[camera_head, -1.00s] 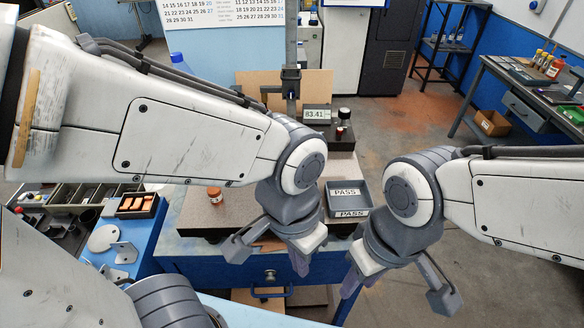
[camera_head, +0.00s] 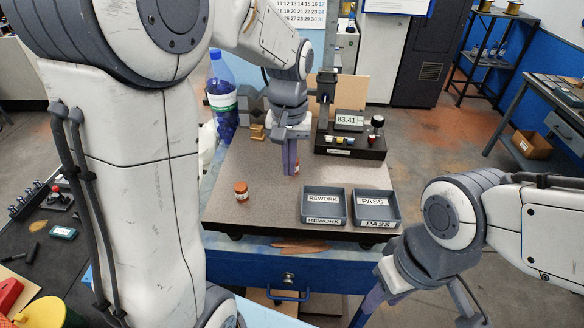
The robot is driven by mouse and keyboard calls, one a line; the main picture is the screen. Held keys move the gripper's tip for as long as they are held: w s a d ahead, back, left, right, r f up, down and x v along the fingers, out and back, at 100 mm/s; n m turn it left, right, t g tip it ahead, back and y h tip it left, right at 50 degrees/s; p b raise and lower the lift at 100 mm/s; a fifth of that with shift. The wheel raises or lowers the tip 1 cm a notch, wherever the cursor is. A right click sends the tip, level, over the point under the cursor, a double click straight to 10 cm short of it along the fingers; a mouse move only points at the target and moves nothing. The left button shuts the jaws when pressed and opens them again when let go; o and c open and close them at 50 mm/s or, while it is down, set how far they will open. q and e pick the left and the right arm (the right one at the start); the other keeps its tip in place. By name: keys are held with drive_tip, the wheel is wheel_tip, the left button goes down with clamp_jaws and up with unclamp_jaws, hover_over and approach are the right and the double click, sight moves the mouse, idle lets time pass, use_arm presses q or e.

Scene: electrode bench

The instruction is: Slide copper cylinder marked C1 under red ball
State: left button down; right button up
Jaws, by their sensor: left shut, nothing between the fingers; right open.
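One copper cylinder (camera_head: 241,191) with a pale label stands upright on the left of the speckled plate (camera_head: 262,218). A second copper piece (camera_head: 297,168) shows partly at the right edge of my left fingers, which hide the rest. I cannot read C1 on either. My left gripper (camera_head: 290,173) points down, shut and empty, low over the plate; I cannot tell whether it touches the second piece. My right gripper (camera_head: 366,307) is open, in front of the bench.
REWORK tray (camera_head: 324,220) and PASS tray (camera_head: 377,223) stand at the plate's front right. The gauge (camera_head: 349,151) with its display stands behind them. A blue-capped bottle (camera_head: 221,100) and grey blocks (camera_head: 250,104) stand at the back left. The plate's middle front is clear.

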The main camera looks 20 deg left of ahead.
sight(292, 180)
use_arm(q)
wheel_tip(292, 180, down, 6)
drive_tip(key=shift+s+r+p, duration=0.1)
drive_tip(key=shift+p, duration=0.2)
drive_tip(key=w+p, duration=0.1)
drive_tip(key=w, duration=0.2)
drive_tip(key=shift+w+a+r+p, duration=0.15)
drive_tip(key=shift+w+a+p, duration=0.05)
drive_tip(key=shift+a+p, duration=0.2)
drive_tip(key=shift+w+a, duration=0.1)
drive_tip(key=shift+w, duration=0.25)
use_arm(e)
wheel_tip(292, 180, up, 3)
drive_tip(key=shift+f, duration=0.2)
